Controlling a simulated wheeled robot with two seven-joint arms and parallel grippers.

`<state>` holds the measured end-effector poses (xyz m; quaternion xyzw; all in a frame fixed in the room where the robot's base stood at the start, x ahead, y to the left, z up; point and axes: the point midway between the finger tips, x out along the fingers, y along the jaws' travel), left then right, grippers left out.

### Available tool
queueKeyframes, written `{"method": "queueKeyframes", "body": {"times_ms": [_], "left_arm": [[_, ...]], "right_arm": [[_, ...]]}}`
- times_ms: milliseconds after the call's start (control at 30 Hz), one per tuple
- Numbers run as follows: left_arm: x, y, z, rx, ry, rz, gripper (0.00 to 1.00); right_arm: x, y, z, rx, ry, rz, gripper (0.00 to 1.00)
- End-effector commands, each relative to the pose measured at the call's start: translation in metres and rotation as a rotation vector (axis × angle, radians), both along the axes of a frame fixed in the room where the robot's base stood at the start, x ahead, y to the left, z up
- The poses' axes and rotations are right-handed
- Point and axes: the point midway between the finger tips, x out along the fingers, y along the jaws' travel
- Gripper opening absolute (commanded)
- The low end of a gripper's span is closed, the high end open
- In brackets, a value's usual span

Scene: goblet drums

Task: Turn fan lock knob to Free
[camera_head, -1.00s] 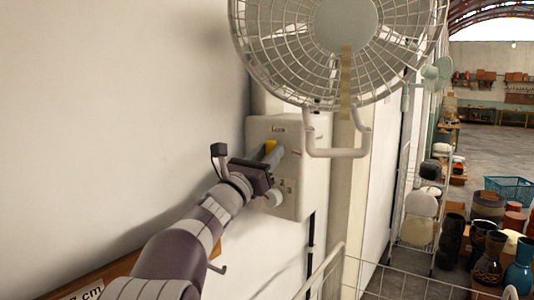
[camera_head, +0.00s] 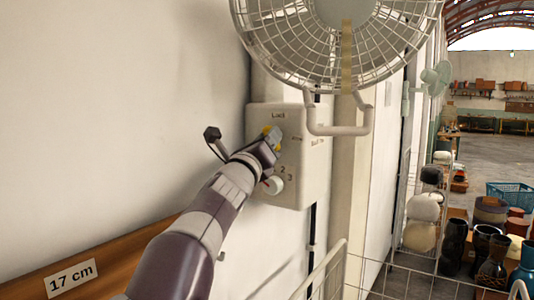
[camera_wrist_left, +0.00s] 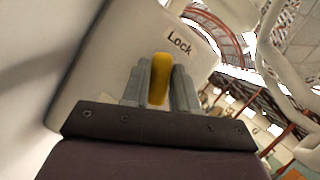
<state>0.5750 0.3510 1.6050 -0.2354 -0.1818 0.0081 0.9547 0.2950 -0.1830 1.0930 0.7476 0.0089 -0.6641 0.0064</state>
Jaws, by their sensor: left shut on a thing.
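The yellow fan lock knob (camera_wrist_left: 160,78) sits on the face of the pale control box (camera_head: 318,160) under the wall fan. My left gripper (camera_wrist_left: 160,85) is shut on it, with one grey finger on each side. In the wrist view the knob's far end points up near the printed "Lock" label (camera_wrist_left: 180,42). In the head view the gripper (camera_head: 274,140) partly hides the knob, and "Lock" (camera_head: 278,115) shows above it. Another label (camera_head: 297,138) to the right is too small to read. My right gripper is not in view.
A white round dial (camera_head: 274,185) with numbers sits just below my gripper on the same box. The caged fan (camera_head: 340,45) and its bracket (camera_head: 338,130) hang close above and right. A white wire rack (camera_head: 420,269) stands below right, with dark drums (camera_head: 454,240) beyond.

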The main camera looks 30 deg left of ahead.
Motion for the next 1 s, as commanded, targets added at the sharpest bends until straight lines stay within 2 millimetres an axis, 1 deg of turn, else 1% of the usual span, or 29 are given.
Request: {"method": "queueKeyframes", "body": {"times_ms": [33, 167, 433, 667, 1000], "left_arm": [[0.0, -0.001, -0.003, -0.041, 0.003, -0.001, 0.0], [0.0, -0.001, -0.001, -0.164, 0.013, -0.002, 0.0], [0.0, -0.001, 0.002, -0.421, 0.034, -0.002, 0.0], [0.001, 0.0, 0.004, -0.638, 0.053, -0.002, 0.0], [0.001, 0.0, 0.005, -0.914, 0.075, -0.001, 0.0]], "right_arm": [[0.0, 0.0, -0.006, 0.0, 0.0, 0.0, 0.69], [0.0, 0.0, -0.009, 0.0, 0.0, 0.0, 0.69], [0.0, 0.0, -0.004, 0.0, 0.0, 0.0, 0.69], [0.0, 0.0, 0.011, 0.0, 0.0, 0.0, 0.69], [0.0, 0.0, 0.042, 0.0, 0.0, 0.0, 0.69]]}}
